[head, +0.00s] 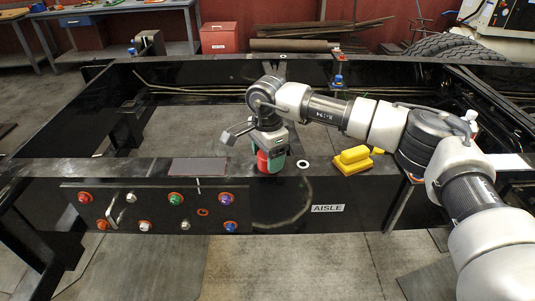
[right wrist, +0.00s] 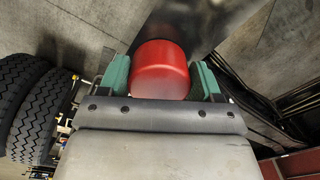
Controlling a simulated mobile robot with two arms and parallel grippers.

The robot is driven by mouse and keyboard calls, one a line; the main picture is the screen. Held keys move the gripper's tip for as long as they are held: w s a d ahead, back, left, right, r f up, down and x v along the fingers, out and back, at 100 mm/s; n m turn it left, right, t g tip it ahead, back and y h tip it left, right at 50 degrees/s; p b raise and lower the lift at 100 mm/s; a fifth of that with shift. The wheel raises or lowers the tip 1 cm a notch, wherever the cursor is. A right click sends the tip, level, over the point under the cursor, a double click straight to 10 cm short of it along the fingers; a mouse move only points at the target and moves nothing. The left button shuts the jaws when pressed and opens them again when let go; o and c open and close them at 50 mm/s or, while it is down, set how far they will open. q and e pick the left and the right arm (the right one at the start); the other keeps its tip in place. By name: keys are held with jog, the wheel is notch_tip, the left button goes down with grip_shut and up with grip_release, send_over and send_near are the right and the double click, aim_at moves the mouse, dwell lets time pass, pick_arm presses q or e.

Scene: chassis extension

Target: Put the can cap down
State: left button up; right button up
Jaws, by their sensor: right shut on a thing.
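The red can cap (right wrist: 160,70) sits between the green fingers of my right gripper (right wrist: 160,78) in the right wrist view, and the gripper is shut on it. In the head view the cap (head: 263,160) shows red at the left side of the right gripper (head: 270,158), at the front beam of the black chassis frame (head: 120,168). I cannot tell whether the cap touches the beam. My left gripper is not in view.
A yellow block-shaped object (head: 352,160) and a white ring (head: 303,164) are on the beam right of the gripper. A grey plate (head: 199,167) lies to the left. Below is a panel with several coloured buttons (head: 175,199) and an AISLE label (head: 328,208).

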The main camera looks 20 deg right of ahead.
jog(key=shift+f, duration=0.1)
jog(key=o, duration=0.9)
jog(key=shift+r, duration=0.3)
notch_tip(320, 180, up, 12)
jog(key=shift+f+b, duration=0.15)
jog(key=shift+b, duration=0.75)
jog(key=shift+a, duration=0.1)
